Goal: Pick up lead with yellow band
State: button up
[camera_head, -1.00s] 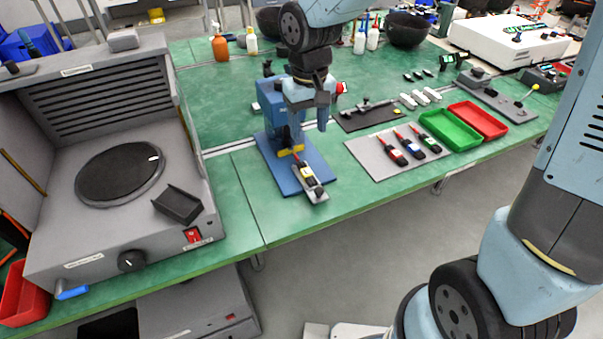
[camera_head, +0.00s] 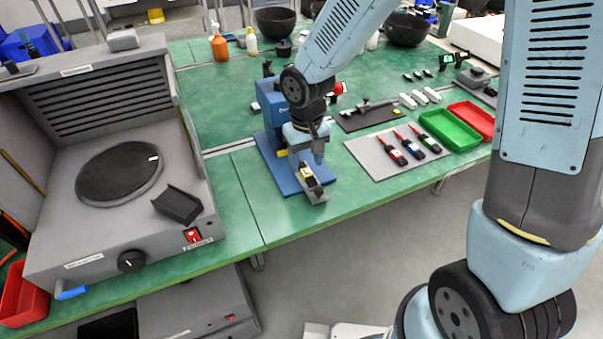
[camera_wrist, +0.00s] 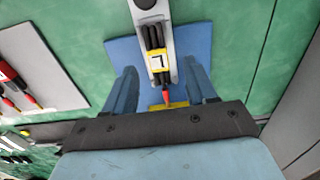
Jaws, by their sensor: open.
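The lead with the yellow band (camera_wrist: 158,58) lies on a grey holder (camera_wrist: 144,18) on the blue base plate (camera_wrist: 195,36) of a blue bench fixture. It has a black body, a yellow band with a dark mark, and a red tip. In the head view the lead (camera_head: 310,178) sits at the front of the fixture, partly hidden by my gripper. My gripper (camera_wrist: 160,80) is open, its two fingers on either side of the lead and apart from it. In the head view my gripper (camera_head: 308,158) is just above the fixture's base.
Several other leads with red tips (camera_head: 393,152) lie on a grey mat (camera_head: 365,152) to the right. Green (camera_head: 450,130) and red (camera_head: 472,118) trays stand beyond them. A grey machine with a round black plate (camera_head: 119,174) stands at the left. The green table is clear between them.

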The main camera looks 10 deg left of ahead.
aim_at(306, 171)
jog(key=shift+f, duration=1.65)
jog(key=shift+c, duration=0.2)
jog(key=shift+w, duration=0.1)
grip_shut()
